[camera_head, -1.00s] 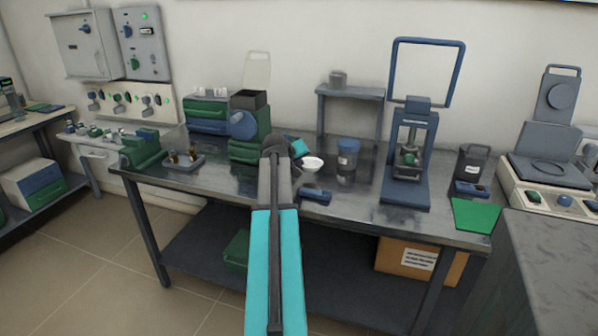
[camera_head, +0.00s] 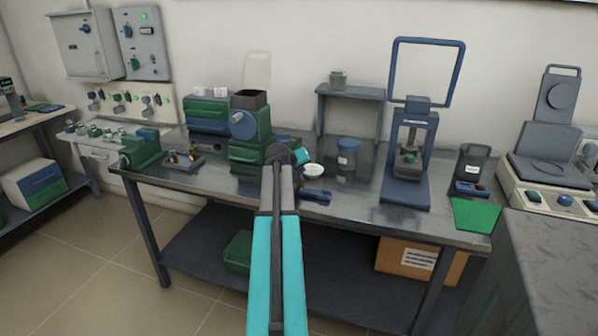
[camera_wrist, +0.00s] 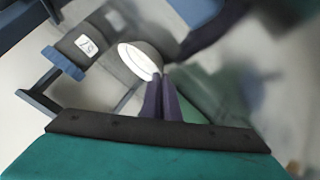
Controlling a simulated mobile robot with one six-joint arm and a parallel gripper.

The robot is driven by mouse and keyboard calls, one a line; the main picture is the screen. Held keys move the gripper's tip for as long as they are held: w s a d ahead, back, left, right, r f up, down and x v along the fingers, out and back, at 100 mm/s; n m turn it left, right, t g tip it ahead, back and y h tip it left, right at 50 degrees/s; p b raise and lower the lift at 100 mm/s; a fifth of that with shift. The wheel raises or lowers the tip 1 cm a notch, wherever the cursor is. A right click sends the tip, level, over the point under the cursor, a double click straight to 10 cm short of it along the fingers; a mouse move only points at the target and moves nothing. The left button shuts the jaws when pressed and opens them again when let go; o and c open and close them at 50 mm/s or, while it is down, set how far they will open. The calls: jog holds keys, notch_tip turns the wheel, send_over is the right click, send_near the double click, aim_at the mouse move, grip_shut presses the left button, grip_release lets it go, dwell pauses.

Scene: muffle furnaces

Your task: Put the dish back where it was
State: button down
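The dish (camera_head: 314,170) is a small white round bowl near the middle of the bench, left of the blue-lidded jar in the head view. In the wrist view the dish (camera_wrist: 141,61) is at the fingertips, its bright inside showing. My gripper (camera_wrist: 161,80) has its two dark fingers close together at the dish's rim and looks shut on it. In the head view my gripper (camera_head: 305,160) is small and partly hidden by my arm. Whether the dish touches the bench is unclear.
A blue-lidded labelled jar (camera_head: 347,155) stands just right of the dish. A dark-blue tool (camera_head: 316,195) lies in front. A grey raised shelf (camera_head: 350,92) is behind, a blue press (camera_head: 405,165) to the right. A green machine (camera_head: 248,130) stands left.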

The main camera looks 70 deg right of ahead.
jog(key=c, duration=2)
grip_release()
jog(key=v, duration=1.2)
jog(key=shift+r, duration=0.1)
